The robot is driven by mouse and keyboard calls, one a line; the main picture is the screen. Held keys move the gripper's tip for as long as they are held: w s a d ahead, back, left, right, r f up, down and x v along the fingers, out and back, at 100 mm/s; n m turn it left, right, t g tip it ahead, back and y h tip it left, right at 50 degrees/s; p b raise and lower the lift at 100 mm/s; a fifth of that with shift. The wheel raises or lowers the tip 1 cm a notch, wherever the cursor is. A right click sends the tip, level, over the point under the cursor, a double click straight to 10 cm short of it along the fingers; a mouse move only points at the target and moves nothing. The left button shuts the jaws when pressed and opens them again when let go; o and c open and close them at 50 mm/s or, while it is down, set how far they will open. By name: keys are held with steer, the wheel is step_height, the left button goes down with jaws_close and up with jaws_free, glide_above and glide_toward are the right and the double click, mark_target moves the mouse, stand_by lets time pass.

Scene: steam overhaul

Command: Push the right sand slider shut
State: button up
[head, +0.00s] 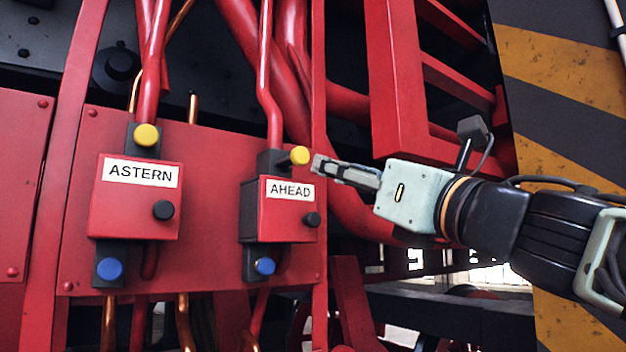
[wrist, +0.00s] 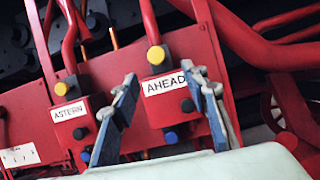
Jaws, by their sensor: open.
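The right sand box is red with a white AHEAD label (head: 290,191). Its dark slider plate (head: 268,161) shows above and below the box, with a yellow knob (head: 299,155) on top and a blue knob (head: 265,266) at the bottom. A black knob (head: 312,219) sits on the box front. My gripper (head: 318,166) is open and empty, just right of the yellow knob in the head view. In the wrist view the fingers (wrist: 159,75) frame the AHEAD label, with the yellow knob (wrist: 155,54) above it. I cannot tell whether a finger touches the knob.
A matching red ASTERN box (head: 138,212) stands to the left, with its own yellow, black and blue knobs. Red pipes (head: 270,80) run down to the boxes from above. A red frame beam (head: 396,80) rises behind my gripper. A yellow-and-black striped panel (head: 550,60) is at the right.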

mark_target(302, 157)
steer(key=shift+n, duration=0.4)
steer(key=p+x, duration=0.1)
steer(key=x, duration=0.2)
steer(key=p+x, duration=0.1)
steer(key=x, duration=0.7)
steer(key=shift+s+a+p, duration=0.25)
steer(key=shift+p, duration=0.15)
jaws_close()
